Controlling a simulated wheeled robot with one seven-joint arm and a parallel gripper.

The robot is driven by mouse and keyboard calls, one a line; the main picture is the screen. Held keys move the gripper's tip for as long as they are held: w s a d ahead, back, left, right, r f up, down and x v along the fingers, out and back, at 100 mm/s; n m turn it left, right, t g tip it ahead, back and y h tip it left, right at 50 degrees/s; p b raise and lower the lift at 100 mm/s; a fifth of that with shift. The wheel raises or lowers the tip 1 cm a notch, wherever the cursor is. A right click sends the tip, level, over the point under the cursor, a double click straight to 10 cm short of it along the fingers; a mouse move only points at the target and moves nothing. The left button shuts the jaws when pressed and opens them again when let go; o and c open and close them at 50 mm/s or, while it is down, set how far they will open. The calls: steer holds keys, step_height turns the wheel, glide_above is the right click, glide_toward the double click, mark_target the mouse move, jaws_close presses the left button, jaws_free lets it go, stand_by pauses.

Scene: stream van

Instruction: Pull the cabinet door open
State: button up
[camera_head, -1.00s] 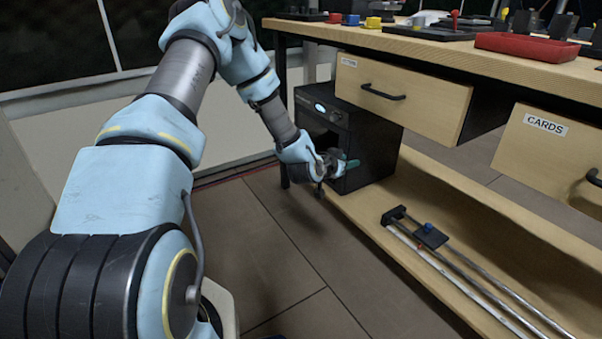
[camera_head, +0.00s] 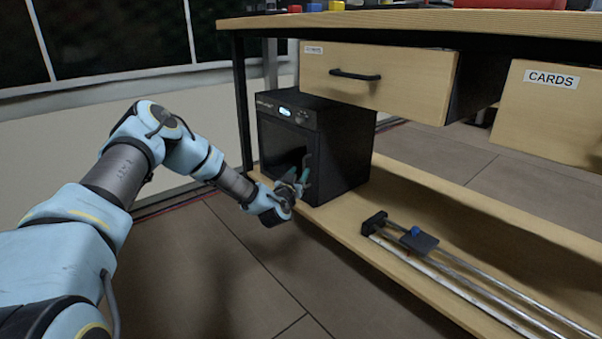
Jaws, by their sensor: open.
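The black box-shaped cabinet (camera_head: 340,150) stands on the lower wooden shelf under the desk. Its front door (camera_head: 275,146) looks shut and faces left toward my arm. A small lit display shows at the top of its front. A dark upright handle is at the door's right edge.
A wooden drawer (camera_head: 375,80) hangs above the cabinet and juts out; a drawer labelled CARDS (camera_head: 550,115) is to its right. A black desk leg (camera_head: 242,105) stands left of the cabinet. A metal slider rail (camera_head: 470,270) lies on the shelf (camera_head: 345,215). The floor in front is clear.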

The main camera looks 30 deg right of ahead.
mark_target(303, 166)
steer(key=shift+b+x, duration=0.45)
steer(key=shift+x, duration=1.5)
steer(key=shift+s, duration=0.1)
steer(key=shift+c, duration=0.3)
jaws_close()
